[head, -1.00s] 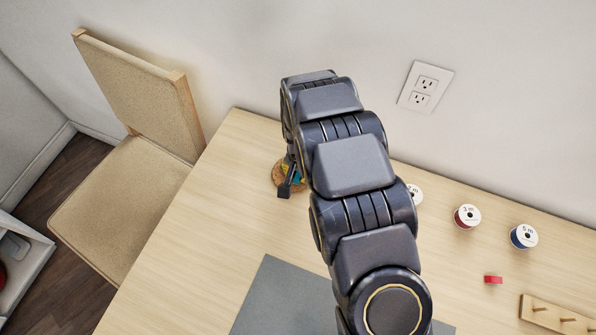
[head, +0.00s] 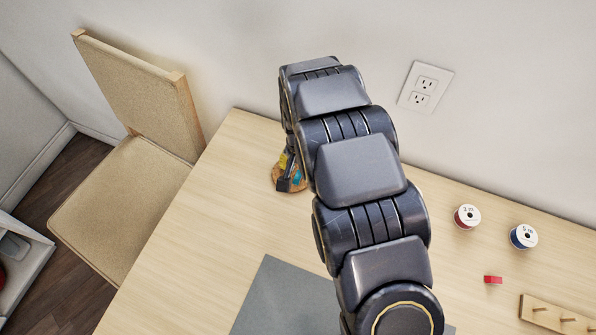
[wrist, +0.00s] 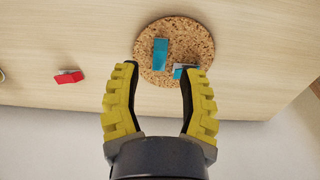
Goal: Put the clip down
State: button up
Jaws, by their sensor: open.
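A round cork mat (wrist: 200,35) lies on the table in the wrist view. One blue clip (wrist: 160,53) lies on it near its left side. A second blue clip (wrist: 180,72) with a metal part is at the mat's wall-side edge, partly hidden by my right finger. My gripper (wrist: 160,72) has yellow ribbed fingers spread wide, with nothing held between them. In the head view my gripper is mostly hidden behind my arm, over the cork mat (head: 279,187) at the table's far left.
A red clip (wrist: 68,77) lies off the mat in the wrist view. In the head view, a red clip (head: 492,279), a red spool (head: 467,216), a blue spool (head: 523,237) and a peg board (head: 555,314) are at right. A grey mat (head: 285,295) lies in front; a chair (head: 130,190) stands left.

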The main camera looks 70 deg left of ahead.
aim_at(298, 176)
notch_tip(298, 176, up, 9)
jog(key=w+d+r+m, duration=0.3)
jog(key=w+d+r, duration=0.6)
jog(key=w+d, duration=0.4)
jog(key=w+d+r+m, duration=0.1)
jog(key=d+r, duration=0.1)
jog(key=d, duration=0.4)
jog(key=d+r+m, duration=0.1)
jog(key=d+r, duration=0.2)
jog(key=d, duration=0.4)
jog(key=s+d+r+m, duration=0.2)
jog(key=s+d, duration=0.4)
jog(key=d, duration=0.3)
jog(key=s+d+r+m+g, duration=0.1)
jog(key=s+d+r+m, duration=0.1)
jog(key=s+d, duration=0.5)
jog(key=d, duration=0.3)
jog(key=shift+d+g, duration=0.2)
jog(key=shift+g, duration=0.1)
jog(key=shift+s, duration=0.15)
